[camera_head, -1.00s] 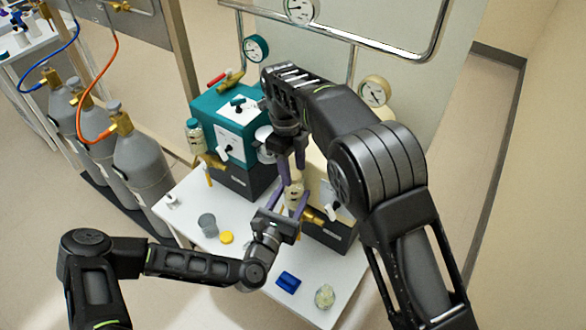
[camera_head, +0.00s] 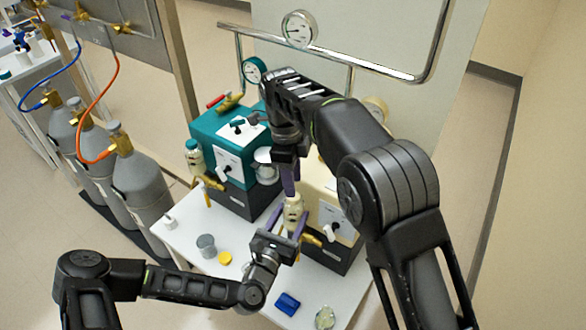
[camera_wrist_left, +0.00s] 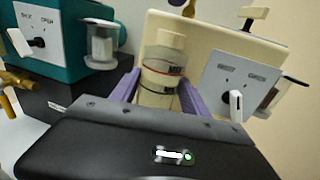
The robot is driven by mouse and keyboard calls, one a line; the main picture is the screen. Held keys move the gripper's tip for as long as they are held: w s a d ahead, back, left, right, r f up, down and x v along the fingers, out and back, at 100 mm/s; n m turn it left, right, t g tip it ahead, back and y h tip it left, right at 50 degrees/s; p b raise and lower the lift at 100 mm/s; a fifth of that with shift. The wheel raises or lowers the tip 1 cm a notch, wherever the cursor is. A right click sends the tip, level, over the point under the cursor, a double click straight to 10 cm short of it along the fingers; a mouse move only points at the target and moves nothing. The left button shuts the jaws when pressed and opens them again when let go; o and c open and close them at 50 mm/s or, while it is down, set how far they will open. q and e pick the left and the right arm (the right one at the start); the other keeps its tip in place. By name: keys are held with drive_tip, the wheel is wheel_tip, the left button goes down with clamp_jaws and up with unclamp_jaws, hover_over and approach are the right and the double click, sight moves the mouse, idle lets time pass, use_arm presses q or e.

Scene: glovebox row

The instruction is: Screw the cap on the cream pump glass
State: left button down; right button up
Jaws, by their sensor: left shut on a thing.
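A clear glass jar (camera_head: 293,212) with a pale upper part and dark and red marks stands upright between the purple fingers of my left gripper (camera_head: 283,232). The left wrist view shows the jar (camera_wrist_left: 160,75) with a finger on each side. My right gripper (camera_head: 289,182) points down from above, its purple fingers close over the jar's top; whether they touch it or grip a cap I cannot tell. The cream pump (camera_head: 335,205) stands right behind the jar and also fills the back of the left wrist view (camera_wrist_left: 215,50). A yellow disc (camera_head: 225,258) lies on the white table.
The teal pump (camera_head: 215,135) stands to the left, with a teal-capped jar (camera_head: 195,157) at its side. A grey cup (camera_head: 206,245), a blue object (camera_head: 287,303) and a clear glass piece (camera_head: 325,317) are on the white table (camera_head: 185,232). Gas cylinders (camera_head: 140,190) stand at left.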

drive_tip(key=n, duration=0.5)
drive_tip(key=shift+s, duration=0.1)
drive_tip(key=n, duration=0.5)
drive_tip(key=shift+s+n, duration=0.1)
drive_tip(key=shift+n, duration=0.2)
drive_tip(key=n, duration=0.5)
drive_tip(key=shift+d+r+n, duration=0.1)
drive_tip(key=shift+n, duration=0.2)
drive_tip(key=n, duration=0.5)
drive_tip(key=shift+r+y, duration=0.25)
drive_tip(key=shift+y, duration=0.05)
drive_tip(key=n, duration=0.6)
drive_tip(key=shift+r, duration=0.3)
drive_tip(key=n, duration=0.2)
drive_tip(key=r+n, duration=0.1)
drive_tip(key=n, duration=0.2)
drive_tip(key=shift+n, duration=0.3)
drive_tip(key=n, duration=0.4)
drive_tip(key=shift+r+t, duration=0.3)
drive_tip(key=shift+r, duration=0.05)
drive_tip(key=n, duration=0.4)
drive_tip(key=shift+w+r+n, duration=0.2)
drive_tip(key=shift+r+n, duration=0.1)
drive_tip(key=shift+r, duration=0.1)
